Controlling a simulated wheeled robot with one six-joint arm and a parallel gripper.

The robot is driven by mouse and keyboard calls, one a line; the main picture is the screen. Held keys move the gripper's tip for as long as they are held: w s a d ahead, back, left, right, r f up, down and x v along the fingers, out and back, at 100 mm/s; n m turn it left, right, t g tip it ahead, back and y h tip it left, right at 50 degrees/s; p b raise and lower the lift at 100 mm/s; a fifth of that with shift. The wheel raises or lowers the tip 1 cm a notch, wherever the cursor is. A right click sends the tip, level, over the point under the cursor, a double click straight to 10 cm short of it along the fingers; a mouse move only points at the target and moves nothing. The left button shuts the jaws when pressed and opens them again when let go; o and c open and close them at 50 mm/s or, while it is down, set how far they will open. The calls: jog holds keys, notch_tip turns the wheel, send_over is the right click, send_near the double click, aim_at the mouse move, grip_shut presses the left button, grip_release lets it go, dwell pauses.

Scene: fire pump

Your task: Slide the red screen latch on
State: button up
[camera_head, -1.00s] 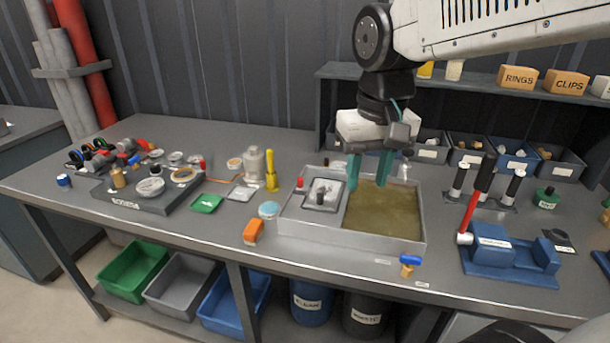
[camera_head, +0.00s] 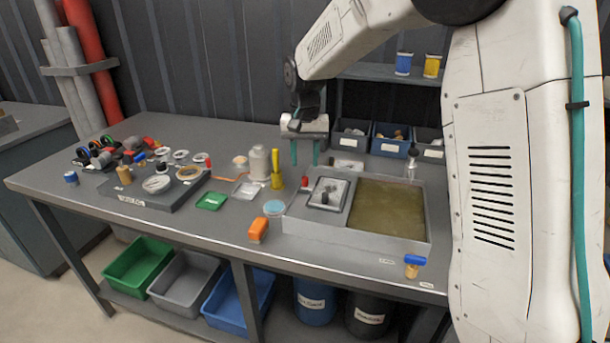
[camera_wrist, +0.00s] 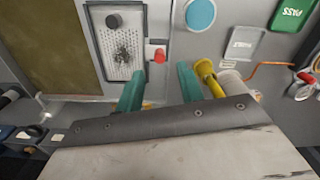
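The red latch (camera_head: 305,183) is a small red knob at the left edge of the metal screen plate (camera_head: 338,193) on the grey tank (camera_head: 300,223). In the wrist view the red latch (camera_wrist: 160,56) sits beside the perforated plate (camera_wrist: 124,55), which has a black knob. My gripper (camera_head: 305,160) points down with two teal fingers apart and nothing between them. In the wrist view my gripper (camera_wrist: 161,74) has its fingertips on either side of the latch's line, apart from it. The head view shows the fingers above and behind the latch.
A yellow bottle (camera_head: 277,170) and a pale bottle (camera_head: 258,163) stand left of my fingers. The tank's right part holds murky liquid (camera_head: 388,210). Bins (camera_head: 350,137) line the back.

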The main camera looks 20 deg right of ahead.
aim_at(305, 178)
notch_tip(305, 178, down, 6)
jog(key=shift+r, duration=0.15)
grip_shut()
